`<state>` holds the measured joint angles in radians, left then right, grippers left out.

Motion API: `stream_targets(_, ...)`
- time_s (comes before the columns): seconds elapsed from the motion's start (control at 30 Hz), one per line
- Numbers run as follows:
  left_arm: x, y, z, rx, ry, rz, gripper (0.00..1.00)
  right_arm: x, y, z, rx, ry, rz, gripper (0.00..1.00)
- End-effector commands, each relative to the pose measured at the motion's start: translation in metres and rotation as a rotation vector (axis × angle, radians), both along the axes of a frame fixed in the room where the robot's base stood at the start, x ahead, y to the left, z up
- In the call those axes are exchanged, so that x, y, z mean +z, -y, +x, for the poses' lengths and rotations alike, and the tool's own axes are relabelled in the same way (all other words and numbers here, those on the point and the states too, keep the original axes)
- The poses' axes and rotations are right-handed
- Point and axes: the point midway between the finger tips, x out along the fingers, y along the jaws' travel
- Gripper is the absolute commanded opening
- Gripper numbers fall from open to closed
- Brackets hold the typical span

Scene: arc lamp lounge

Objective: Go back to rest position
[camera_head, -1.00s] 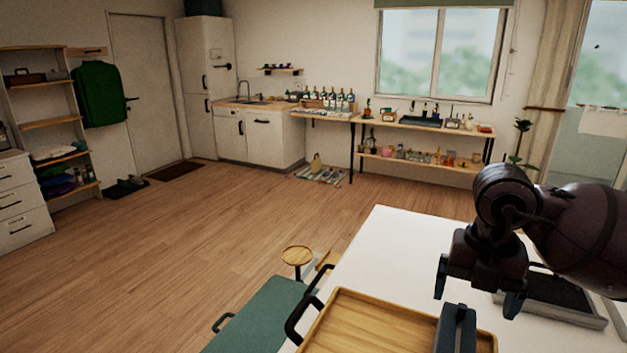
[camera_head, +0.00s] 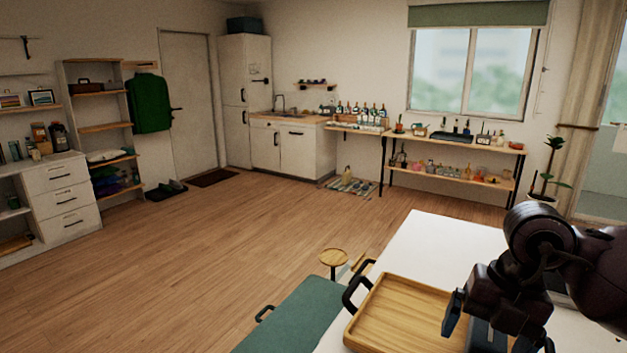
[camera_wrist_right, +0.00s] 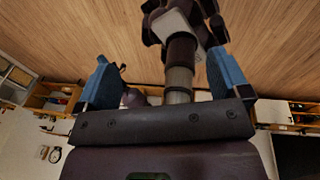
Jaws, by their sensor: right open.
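My right gripper (camera_head: 500,332) is low at the right in the head view, with its jaws apart and nothing seen between them. It is over or in front of the right part of a wooden tray (camera_head: 385,330). In the right wrist view the two blue fingers (camera_wrist_right: 163,75) stand wide apart, with the wood floor and a dark jointed arm part of mine beyond them. My left gripper does not show.
The tray with black handles lies on a white table (camera_head: 432,240). A green bench-like surface (camera_head: 295,312) and a round wooden stool (camera_head: 333,257) are beside it. The wooden floor (camera_head: 240,240) is open towards the kitchen counter and shelves.

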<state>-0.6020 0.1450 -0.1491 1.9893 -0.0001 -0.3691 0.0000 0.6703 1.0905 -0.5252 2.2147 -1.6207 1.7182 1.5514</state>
Motion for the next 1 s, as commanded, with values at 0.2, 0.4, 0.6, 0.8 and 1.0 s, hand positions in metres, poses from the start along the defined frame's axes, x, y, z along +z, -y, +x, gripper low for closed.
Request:
stream_targets(0.2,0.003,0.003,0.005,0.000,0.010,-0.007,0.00,-0.011,-0.060,-0.022,0.113,-0.033,0.372,0.94)
stream_targets(0.4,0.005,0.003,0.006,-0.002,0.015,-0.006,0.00,0.006,-0.117,-0.042,0.145,-0.022,0.827,0.94)
stream_targets(0.6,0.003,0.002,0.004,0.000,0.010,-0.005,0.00,0.041,-0.145,-0.046,0.042,0.044,1.268,0.94)
stream_targets(0.8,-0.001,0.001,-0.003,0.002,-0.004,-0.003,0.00,0.072,-0.140,-0.031,-0.205,0.159,1.633,0.94)
stream_targets(1.0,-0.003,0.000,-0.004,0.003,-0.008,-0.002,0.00,0.080,-0.106,-0.005,-0.586,0.299,1.869,0.94)
